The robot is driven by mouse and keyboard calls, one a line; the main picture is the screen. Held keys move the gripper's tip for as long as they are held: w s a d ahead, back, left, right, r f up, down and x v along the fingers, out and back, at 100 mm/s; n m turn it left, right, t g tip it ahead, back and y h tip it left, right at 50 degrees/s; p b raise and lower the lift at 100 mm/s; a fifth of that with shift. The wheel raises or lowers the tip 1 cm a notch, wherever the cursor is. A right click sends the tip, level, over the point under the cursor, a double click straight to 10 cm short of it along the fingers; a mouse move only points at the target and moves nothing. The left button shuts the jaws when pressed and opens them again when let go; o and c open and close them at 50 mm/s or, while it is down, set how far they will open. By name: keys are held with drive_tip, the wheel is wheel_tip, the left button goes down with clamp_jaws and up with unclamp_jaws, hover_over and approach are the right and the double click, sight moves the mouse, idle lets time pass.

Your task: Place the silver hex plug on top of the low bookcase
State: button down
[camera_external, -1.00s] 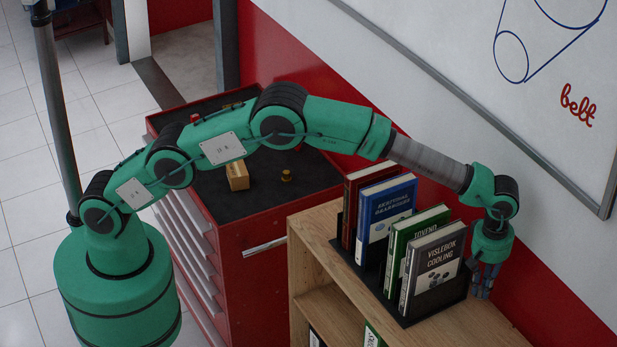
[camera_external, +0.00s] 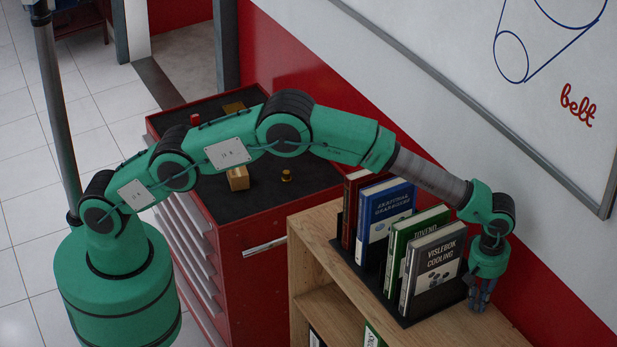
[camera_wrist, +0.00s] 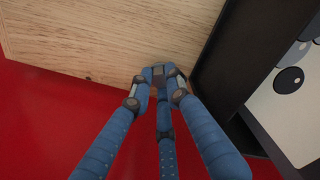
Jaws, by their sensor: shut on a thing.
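The low bookcase is wooden; its top (camera_external: 500,326) shows at the lower right of the external view and as pale wood (camera_wrist: 90,35) in the wrist view. My gripper (camera_external: 478,306) points down at the right end of the bookcase top, just beyond the grey book. In the wrist view my gripper's blue fingers (camera_wrist: 161,80) are closed together over the wood near its edge. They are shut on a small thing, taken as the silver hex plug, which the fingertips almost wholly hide. Whether it touches the wood cannot be told.
A black book rack (camera_external: 420,314) holds several upright books close to my gripper's left, including a grey book (camera_external: 432,270). A red wall and whiteboard (camera_external: 455,50) stand behind. A red tool cabinet (camera_external: 262,285) carries a brass block (camera_external: 238,178) and a small brass piece (camera_external: 287,175).

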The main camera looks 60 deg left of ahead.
sight(487, 308)
drive_tip(key=shift+f, duration=0.15)
drive_tip(key=c, duration=1.7)
unclamp_jaws()
drive_tip(key=shift+o, duration=0.2)
wheel_tip(487, 308, up, 12)
drive_tip(key=shift+r, duration=0.2)
